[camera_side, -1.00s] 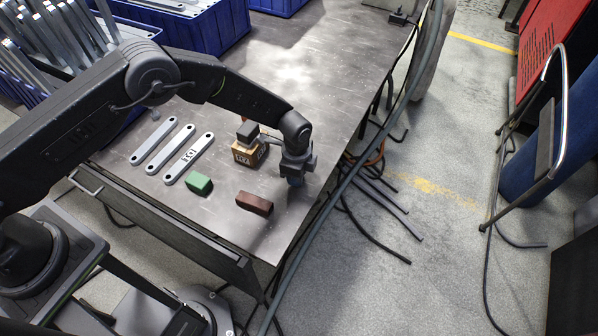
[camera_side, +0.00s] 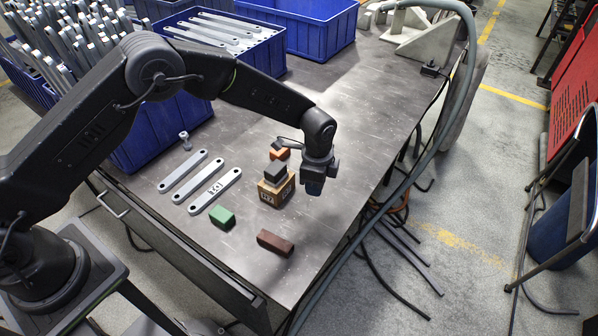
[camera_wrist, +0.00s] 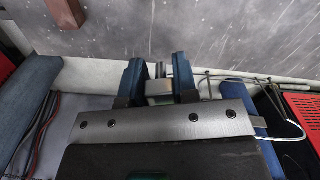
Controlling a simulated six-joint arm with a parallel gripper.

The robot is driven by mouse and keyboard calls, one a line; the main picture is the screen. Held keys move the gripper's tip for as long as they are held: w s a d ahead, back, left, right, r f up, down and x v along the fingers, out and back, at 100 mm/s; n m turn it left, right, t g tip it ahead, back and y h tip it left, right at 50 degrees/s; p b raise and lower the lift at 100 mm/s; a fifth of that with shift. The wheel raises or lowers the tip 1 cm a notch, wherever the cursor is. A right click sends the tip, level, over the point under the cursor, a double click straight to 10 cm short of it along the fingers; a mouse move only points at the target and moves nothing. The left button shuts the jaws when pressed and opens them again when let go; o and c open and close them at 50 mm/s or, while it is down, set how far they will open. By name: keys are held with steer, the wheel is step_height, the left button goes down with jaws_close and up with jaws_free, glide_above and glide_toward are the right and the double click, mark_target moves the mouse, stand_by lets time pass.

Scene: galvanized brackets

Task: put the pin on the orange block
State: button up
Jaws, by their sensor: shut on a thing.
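The orange block (camera_side: 279,153) lies on the table behind the wooden box, partly hidden by a dark block and my arm. My gripper (camera_side: 313,187) is above the table, to the right of the orange block and the box, fingers pointing down. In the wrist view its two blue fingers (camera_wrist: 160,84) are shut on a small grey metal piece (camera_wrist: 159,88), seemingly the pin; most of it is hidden. In the side view the held piece is not visible. A separate grey bolt-like piece (camera_side: 184,140) stands on the table by the blue bins.
A dark block (camera_side: 276,172) sits on the wooden box (camera_side: 276,190), close left of my gripper. A green block (camera_side: 222,217), a dark red block (camera_side: 275,243) and flat grey bars (camera_side: 214,192) lie in front. Blue bins (camera_side: 160,130) line the back left.

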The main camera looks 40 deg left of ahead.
steer(key=w+a+r+n, duration=0.25)
steer(key=a+n, duration=0.45)
steer(key=a, duration=0.8)
steer(key=w+a+r+n, duration=0.2)
steer(key=w+a+n, duration=0.2)
steer(key=a+n, duration=0.75)
steer(key=w+d+f+m, duration=0.1)
steer(key=d+f, duration=0.1)
steer(key=w+d+f+m, duration=0.1)
steer(key=w+d+f, duration=0.1)
steer(key=w+d+f+m, duration=0.2)
steer(key=f, duration=0.1)
steer(key=shift+w+f, duration=0.1)
steer(key=shift+w, duration=0.1)
steer(key=shift+f, duration=1.95)
steer(key=shift+f, duration=0.1)
steer(key=o, duration=1)
step_height(320, 180, up, 12)
steer(key=shift+r, duration=0.15)
